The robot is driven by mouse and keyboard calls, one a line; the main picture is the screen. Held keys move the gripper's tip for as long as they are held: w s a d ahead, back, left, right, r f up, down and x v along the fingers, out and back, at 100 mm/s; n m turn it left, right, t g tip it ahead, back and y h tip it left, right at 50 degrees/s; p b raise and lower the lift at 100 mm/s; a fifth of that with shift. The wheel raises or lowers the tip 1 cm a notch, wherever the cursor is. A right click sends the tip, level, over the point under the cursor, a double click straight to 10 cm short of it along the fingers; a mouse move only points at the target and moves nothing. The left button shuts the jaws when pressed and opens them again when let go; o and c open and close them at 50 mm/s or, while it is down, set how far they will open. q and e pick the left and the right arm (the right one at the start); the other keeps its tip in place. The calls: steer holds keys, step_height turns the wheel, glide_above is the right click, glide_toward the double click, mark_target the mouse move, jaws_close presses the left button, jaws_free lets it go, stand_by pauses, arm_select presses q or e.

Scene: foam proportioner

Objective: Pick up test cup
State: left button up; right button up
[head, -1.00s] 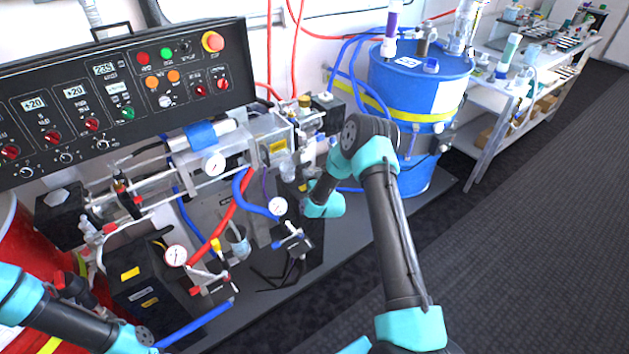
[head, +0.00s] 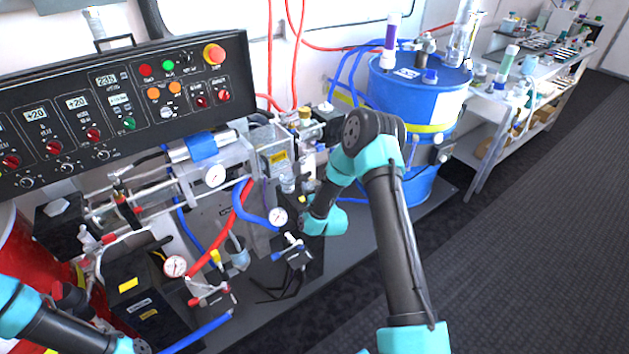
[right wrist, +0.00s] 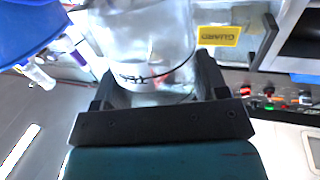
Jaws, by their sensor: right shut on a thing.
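The test cup (right wrist: 150,40) is a clear cup with dark lettering, upside down in the right wrist view. In the head view, a small clear cup (head: 287,184) shows below the yellow guard label. My right gripper (right wrist: 157,85) is shut on the cup, with one black finger on each side of it. In the head view the right gripper (head: 302,194) is small, beside the cup and partly hidden by my wrist. I cannot tell whether the cup touches a surface below. My left arm shows at the lower left, but its gripper is out of view.
The machine's guard box (head: 277,158) is close behind the cup. Pressure gauges (head: 277,216) and hoses are just below and left. A blue drum (head: 415,95) stands to the right, with a shelf cart (head: 500,105) beyond. The dark floor at right is clear.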

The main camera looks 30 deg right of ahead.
steer(key=s+a, duration=0.5)
steer(key=s, duration=0.3)
steer(key=shift+s+r, duration=0.25)
steer(key=shift+r, duration=0.2)
steer(key=shift+a, duration=0.15)
steer(key=a+f+y, duration=0.1)
steer(key=a+f, duration=0.2)
steer(key=a, duration=0.2)
steer(key=w+a+f+n+y, duration=0.1)
steer(key=a+f, duration=0.3)
steer(key=a, duration=0.1)
steer(key=a+f+n+y, duration=0.1)
steer(key=a+f, duration=0.3)
steer(key=a, duration=0.1)
steer(key=shift+w+f, duration=0.1)
steer(key=shift+w, duration=0.25)
steer(key=a, duration=1.4)
